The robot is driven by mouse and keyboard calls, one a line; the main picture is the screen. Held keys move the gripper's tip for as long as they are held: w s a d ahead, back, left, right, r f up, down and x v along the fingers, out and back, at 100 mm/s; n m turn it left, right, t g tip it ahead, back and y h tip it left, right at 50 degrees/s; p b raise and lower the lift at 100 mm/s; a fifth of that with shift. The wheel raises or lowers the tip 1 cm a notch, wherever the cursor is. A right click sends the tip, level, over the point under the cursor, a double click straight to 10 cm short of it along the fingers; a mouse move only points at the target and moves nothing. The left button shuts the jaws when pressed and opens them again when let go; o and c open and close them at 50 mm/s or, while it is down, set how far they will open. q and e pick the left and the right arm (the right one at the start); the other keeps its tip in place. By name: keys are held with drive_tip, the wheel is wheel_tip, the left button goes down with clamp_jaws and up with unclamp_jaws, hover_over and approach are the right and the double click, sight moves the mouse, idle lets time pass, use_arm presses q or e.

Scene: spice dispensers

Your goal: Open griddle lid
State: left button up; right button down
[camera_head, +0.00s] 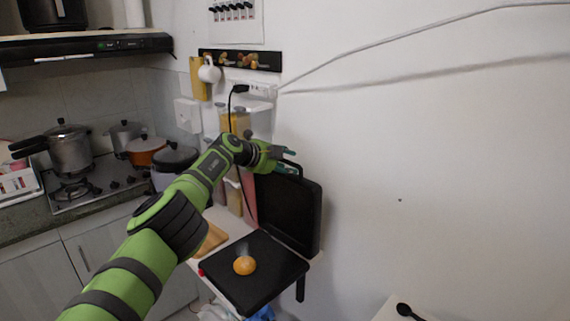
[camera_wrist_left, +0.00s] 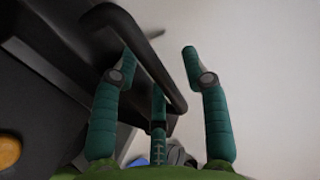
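The black griddle stands on a white counter. Its lid (camera_head: 289,215) is raised, leaning back near the wall, with its inner side showing. The lower plate (camera_head: 252,287) lies flat with a round orange-yellow item (camera_head: 244,265) on it. My left gripper (camera_head: 287,163) is at the top edge of the lid, by the handle. In the left wrist view the lid handle (camera_wrist_left: 147,55) passes between the spread teal fingers of my left gripper (camera_wrist_left: 160,65). The fingers look apart, not closed on the handle. My right gripper shows in neither view.
A wooden board (camera_head: 212,238) lies left of the griddle. Containers stand behind my arm. A stove (camera_head: 97,186) with several pots is at the left. A black spoon (camera_head: 408,310) lies on a white surface at the lower right. The wall right of the lid is bare.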

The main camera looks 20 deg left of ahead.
use_arm(q)
drive_tip(key=shift+a, duration=0.2)
drive_tip(key=shift+a, duration=0.1)
drive_tip(key=shift+s+a+r, duration=0.1)
drive_tip(key=shift+s+r, duration=0.15)
drive_tip(key=shift+s, duration=0.4)
drive_tip(key=shift+v, duration=0.75)
drive_tip(key=s+a, duration=0.4)
drive_tip(key=s, duration=0.7)
drive_tip(key=shift+a, duration=0.2)
